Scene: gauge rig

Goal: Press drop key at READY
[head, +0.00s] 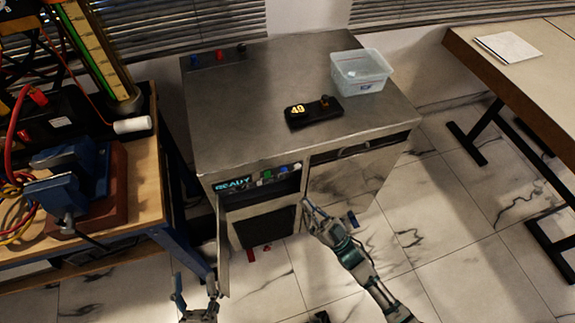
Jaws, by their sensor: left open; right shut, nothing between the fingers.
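A metal cabinet (235,120) stands ahead. In its upper front recess, a lit display (233,184) reads READY. To its right are a green key (267,175), a blue key (283,170) and another small key (297,166); I cannot tell which is the drop key. My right gripper (307,206) is shut and empty, low in front of the cabinet, below and right of the keys. It appears apart from them. My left gripper (195,287) is open and empty at the bottom, left of the cabinet's open door (222,250).
A black device (326,114) reading 40 and a clear tub (362,70) sit on the cabinet top. A wooden bench (145,185) with a blue vise (72,185) stands close on the left. Another table (500,75) is at right. Marble floor is free at front right.

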